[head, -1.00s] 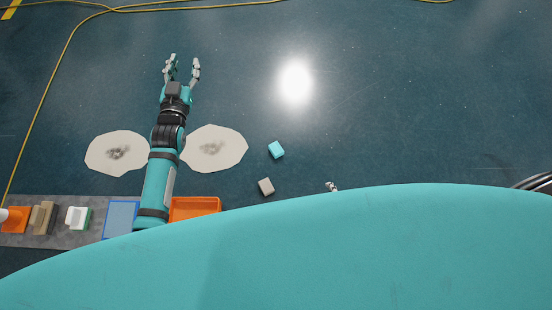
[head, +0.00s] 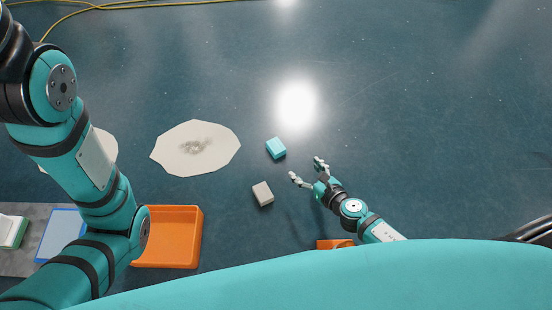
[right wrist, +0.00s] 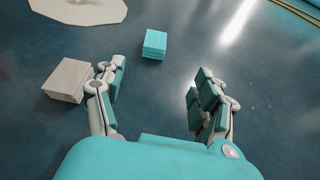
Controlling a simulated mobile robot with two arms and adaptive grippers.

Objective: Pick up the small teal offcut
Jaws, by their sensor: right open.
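The small teal offcut (head: 276,148) lies on the dark floor near the middle of the head view. It also shows in the right wrist view (right wrist: 154,44), beyond the fingertips and between their lines. My right gripper (head: 306,168) is open and empty, to the right of the teal offcut and a little nearer to me. Its spread fingers show in the right wrist view (right wrist: 160,70), apart from the offcut. My left arm is at the left of the head view; its gripper is out of the picture.
A beige block (head: 263,194) lies on the floor close to the teal offcut. A pale flat patch (head: 172,155) lies left of them. An orange tray (head: 200,240) and a blue-rimmed tray (head: 45,250) are at lower left. Floor beyond and right of the offcut is clear.

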